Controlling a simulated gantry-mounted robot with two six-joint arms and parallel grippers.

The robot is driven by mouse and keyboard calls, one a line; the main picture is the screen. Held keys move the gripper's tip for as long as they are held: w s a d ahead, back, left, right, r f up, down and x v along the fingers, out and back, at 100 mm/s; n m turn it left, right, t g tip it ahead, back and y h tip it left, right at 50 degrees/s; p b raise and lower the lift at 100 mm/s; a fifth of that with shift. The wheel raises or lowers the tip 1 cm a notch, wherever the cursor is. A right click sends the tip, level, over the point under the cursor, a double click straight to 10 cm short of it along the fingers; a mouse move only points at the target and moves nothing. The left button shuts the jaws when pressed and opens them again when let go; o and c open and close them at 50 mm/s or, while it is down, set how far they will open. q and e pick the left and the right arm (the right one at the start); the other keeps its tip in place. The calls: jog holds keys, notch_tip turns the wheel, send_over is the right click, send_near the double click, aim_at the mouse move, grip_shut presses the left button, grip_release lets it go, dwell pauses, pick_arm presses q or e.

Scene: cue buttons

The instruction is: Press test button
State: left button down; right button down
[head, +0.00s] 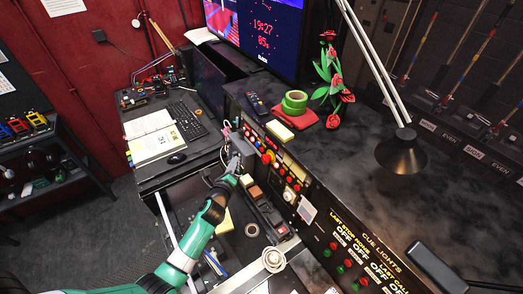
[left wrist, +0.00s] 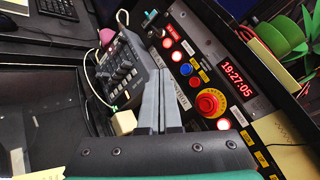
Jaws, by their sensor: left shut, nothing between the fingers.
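My left gripper (head: 234,168) is shut and empty. It points at the upper end of the sloped control panel, beside a small grey box with knobs (left wrist: 122,65). In the left wrist view its fingertips (left wrist: 160,85) are together in front of the panel face (left wrist: 172,80). I cannot read which button is the test button. My right gripper is not in view.
A red digital clock (left wrist: 236,79) is set in the panel. On the desk above are green tape (head: 294,102), a remote (head: 257,103) and a red rose (head: 331,75). A black lamp (head: 403,153) overhangs the right. A keyboard (head: 187,121) lies left.

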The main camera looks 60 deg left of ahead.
aim_at(262, 150)
pick_arm(q)
jog(key=w+f+b, duration=0.1)
jog(key=w+b, duration=0.7)
jog(key=shift+w+f, duration=0.15)
jog(key=shift+w, duration=0.25)
jog(key=shift+w, duration=0.1)
dwell(1.6)
jog(key=shift+w, duration=0.3)
